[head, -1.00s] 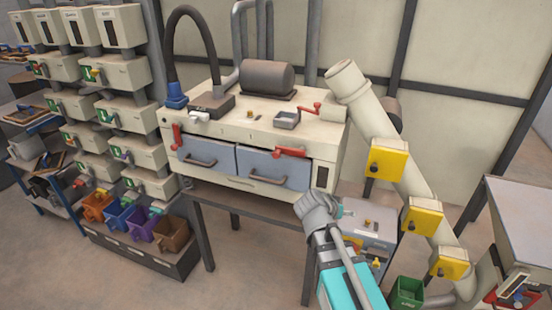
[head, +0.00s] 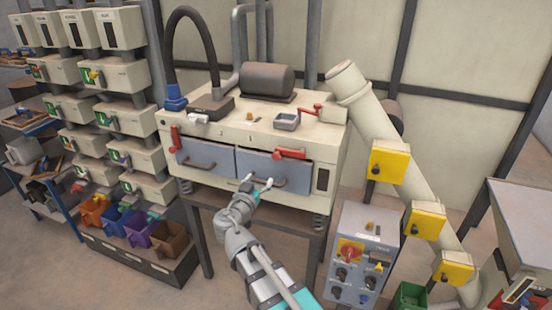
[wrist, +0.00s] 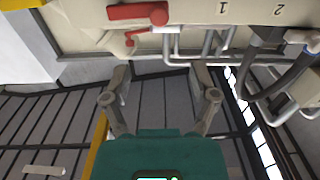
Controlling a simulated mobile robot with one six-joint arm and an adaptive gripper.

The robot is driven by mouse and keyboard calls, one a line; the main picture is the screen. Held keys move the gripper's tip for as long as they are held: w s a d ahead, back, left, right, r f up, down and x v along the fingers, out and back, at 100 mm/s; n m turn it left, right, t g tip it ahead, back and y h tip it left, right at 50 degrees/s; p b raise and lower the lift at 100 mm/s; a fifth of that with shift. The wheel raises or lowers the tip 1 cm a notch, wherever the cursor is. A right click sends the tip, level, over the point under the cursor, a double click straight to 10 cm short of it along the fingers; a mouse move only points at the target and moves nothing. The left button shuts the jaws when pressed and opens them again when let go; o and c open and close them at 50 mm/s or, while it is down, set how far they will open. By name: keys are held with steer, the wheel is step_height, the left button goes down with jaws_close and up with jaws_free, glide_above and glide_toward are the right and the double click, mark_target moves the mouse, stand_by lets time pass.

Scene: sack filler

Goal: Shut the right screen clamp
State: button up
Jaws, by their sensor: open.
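The right screen clamp (head: 290,153) is a red lever lying sideways at the top edge of the right grey-blue screen drawer (head: 275,172). The left clamp (head: 176,138) is a red lever standing upright at the left drawer. My gripper (head: 258,183) is open and empty, in front of the right drawer, below and left of the right clamp. In the wrist view a red lever (wrist: 138,14), seemingly the right clamp, lies at the top left, beyond the spread fingers of my gripper (wrist: 158,93). Nothing is between the fingers.
The cream machine (head: 325,150) has a red crank (head: 305,111) on top. A grey control box (head: 362,255) with a red-and-yellow knob stands at lower right. A pipe (head: 375,130) with yellow boxes runs down the right. Coloured bins (head: 130,222) stand at lower left.

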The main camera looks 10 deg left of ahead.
mark_target(275, 157)
steer(key=shift+w, duration=0.15)
steer(key=w, duration=0.4)
steer(key=w+d, duration=0.1)
steer(key=w, duration=0.8)
steer(key=shift+w+d, duration=0.2)
steer(key=shift+d, duration=0.2)
jaws_close()
stand_by(0.3)
